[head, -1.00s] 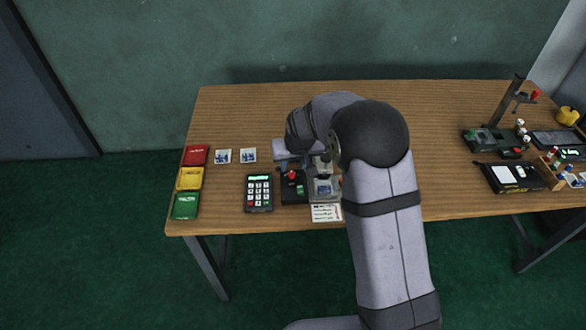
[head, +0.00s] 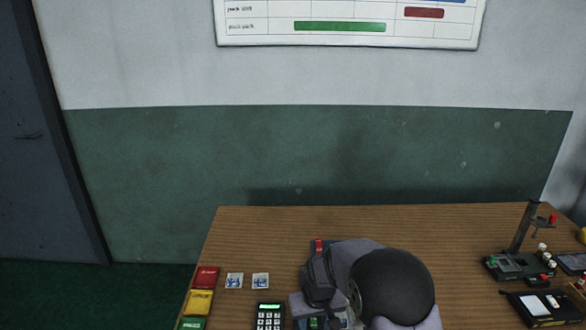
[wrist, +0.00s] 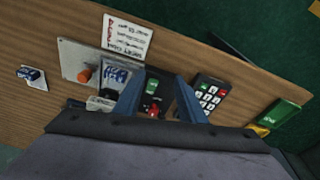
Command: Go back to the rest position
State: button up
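My gripper (wrist: 158,74) is open in the wrist view, its two blue-grey fingers apart with nothing held between them. It points down over the table, above a small black device (wrist: 153,94) with a green patch and a red knob. My grey arm with its dark round joint covers the middle of the table front in the head view, and my fingertips cannot be made out there.
A keypad (head: 269,316) stands left of my arm, with red (head: 206,277), yellow (head: 199,302) and green (head: 192,323) packs farther left. Two small picture cards (head: 234,281) lie nearby. A stand (head: 527,228) is at right. Wall chart (head: 341,27) hangs above.

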jog(key=s+d+g, duration=0.2)
jog(key=s, duration=0.8)
jog(key=s+d+g, duration=0.2)
jog(key=s+d, duration=0.1)
jog(key=s, duration=0.8)
jog(key=s+d+r+m+t+p, duration=0.1)
jog(key=s+d+r+m+t, duration=0.1)
jog(key=r, duration=0.5)
jog(key=shift+s+d+r, duration=0.3)
jog(key=shift+s+d, duration=0.4)
jog(key=shift+d, duration=0.3)
